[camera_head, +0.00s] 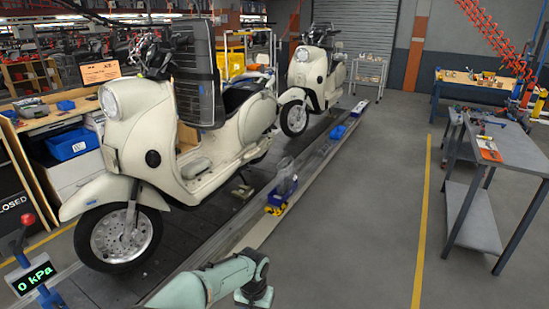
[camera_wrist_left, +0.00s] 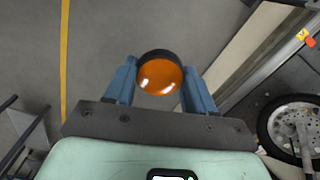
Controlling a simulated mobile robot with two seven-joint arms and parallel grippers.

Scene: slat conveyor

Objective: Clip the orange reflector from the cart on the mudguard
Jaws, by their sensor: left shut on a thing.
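The orange reflector (camera_wrist_left: 159,77), round with a black rim, is held between the blue fingers of my left gripper (camera_wrist_left: 158,72) in the left wrist view. Bare grey floor lies beneath it. In the head view my left arm comes in at the bottom; its fingers and the reflector do not show there. The cream front mudguard (camera_head: 108,193) sits over the front wheel (camera_head: 126,236) of the nearer scooter, left of my arm. The wheel also shows at the right edge of the left wrist view (camera_wrist_left: 292,126). The grey cart (camera_head: 510,150) stands at the right. My right gripper is not in view.
The slat conveyor (camera_head: 205,228) carries both scooters, with a metal rail along its near side. A blue bin with yellow parts (camera_head: 277,204) sits on the rail. The floor (camera_head: 360,210) between rail and cart is clear.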

